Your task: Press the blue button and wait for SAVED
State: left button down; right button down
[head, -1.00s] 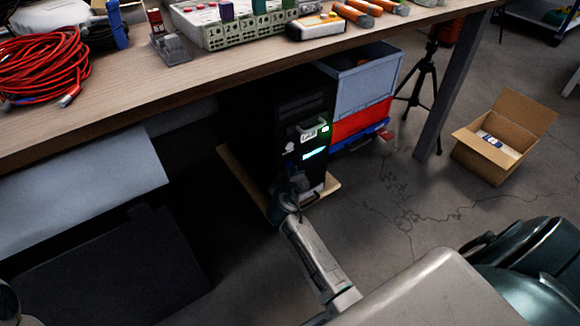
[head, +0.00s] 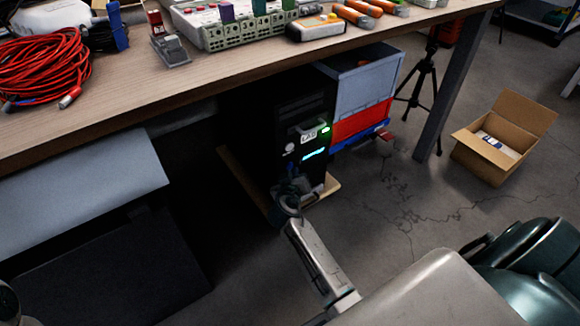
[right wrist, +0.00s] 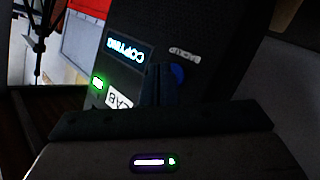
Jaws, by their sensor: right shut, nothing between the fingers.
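A black tower computer (head: 305,105) stands under the table with a lit cyan display and a green light on its front. In the right wrist view the display (right wrist: 125,52) reads COPYING. The blue button (right wrist: 178,74) is beside the BACKUP label (right wrist: 181,53). My right gripper (right wrist: 160,82) is shut and empty, its tips at the button and covering part of its edge; I cannot tell whether they press it. My left gripper is not in view.
The table (head: 130,85) overhangs the tower. The tower stands on a wooden board (head: 333,186). Stacked grey, red and blue crates (head: 365,85) are just right of it. A tripod (head: 428,75), table leg (head: 450,85) and open cardboard box (head: 490,165) stand further right.

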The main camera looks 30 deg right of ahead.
jog(key=shift+s, duration=0.25)
jog(key=s, duration=0.3)
jog(key=s+p, duration=0.1)
jog(key=s, duration=0.1)
jog(key=shift+d, duration=0.25)
dwell(0.8)
